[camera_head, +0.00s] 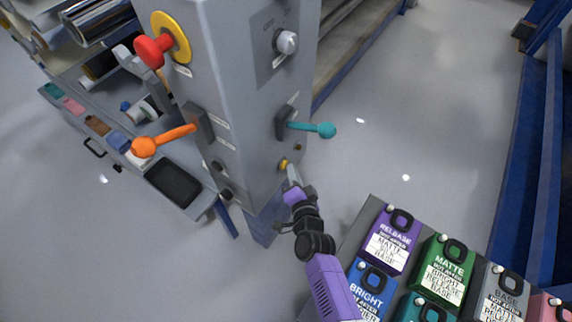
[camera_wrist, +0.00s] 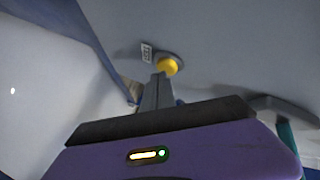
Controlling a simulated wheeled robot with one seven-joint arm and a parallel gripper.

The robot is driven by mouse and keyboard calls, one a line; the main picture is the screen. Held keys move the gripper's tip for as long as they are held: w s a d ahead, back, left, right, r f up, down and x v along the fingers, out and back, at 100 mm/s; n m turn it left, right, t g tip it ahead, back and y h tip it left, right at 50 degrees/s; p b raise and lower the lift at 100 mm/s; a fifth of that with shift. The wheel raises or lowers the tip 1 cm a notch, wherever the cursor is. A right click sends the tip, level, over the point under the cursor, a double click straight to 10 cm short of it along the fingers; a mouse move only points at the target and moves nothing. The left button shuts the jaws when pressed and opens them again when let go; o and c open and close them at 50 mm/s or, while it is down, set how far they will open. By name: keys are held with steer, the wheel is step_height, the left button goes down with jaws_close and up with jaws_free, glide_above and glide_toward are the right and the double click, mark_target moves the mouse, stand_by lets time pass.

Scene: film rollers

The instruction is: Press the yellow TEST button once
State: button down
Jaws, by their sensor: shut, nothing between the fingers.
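The yellow TEST button (camera_head: 283,164) is a small round button on the right-hand face of the grey control column (camera_head: 235,95), low down below the teal lever. In the wrist view the yellow button (camera_wrist: 167,66) sits in a grey collar with a small white label beside it. My gripper (camera_head: 290,171) is shut and empty. Its fingertips (camera_wrist: 160,82) point at the button and appear just short of it or touching its lower edge; I cannot tell whether they touch. The fingers hide a little of the button's lower side.
A teal lever (camera_head: 318,129) sticks out above the button, and a grey knob (camera_head: 286,42) is higher up. Several labelled containers (camera_head: 393,240) stand at lower right.

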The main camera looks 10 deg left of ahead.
steer(key=shift+a, duration=0.25)
stand_by(0.4)
steer(key=shift+d, duration=0.1)
steer(key=shift+s+d+b, duration=0.25)
steer(key=shift+d+b, duration=0.05)
steer(key=shift+d, duration=0.45)
steer(key=d+b, duration=0.1)
steer(key=s+d+b, duration=0.1)
steer(key=d, duration=0.1)
steer(key=d+b, duration=0.1)
steer(key=shift+s+d+b, duration=0.35)
steer(key=shift+b, duration=0.05)
stand_by(0.8)
